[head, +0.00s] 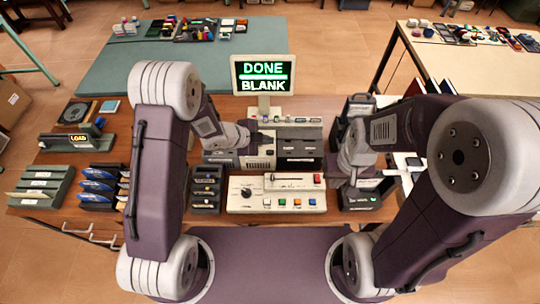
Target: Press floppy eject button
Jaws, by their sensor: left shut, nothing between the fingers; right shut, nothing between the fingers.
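A beige console (272,205) stands at the front middle of the table, with a dark slot near its top, a black knob (246,192) and a row of coloured buttons. A small red button (318,178) sits at the right end of the slot. I cannot read a label naming the eject button. My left gripper (246,130) is shut and empty, beyond the console by the grey machine. My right gripper (337,180) is shut and empty, just right of the console, apart from the red button in the picture. Its fingertips are small and hard to make out.
A monitor (263,74) reads "DONE BLANK" behind the grey machine (242,155). A black rack (206,188) stands left of the console, and a dark unit (362,194) stands right. Disk trays and a "LOAD" sign (78,139) are at left.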

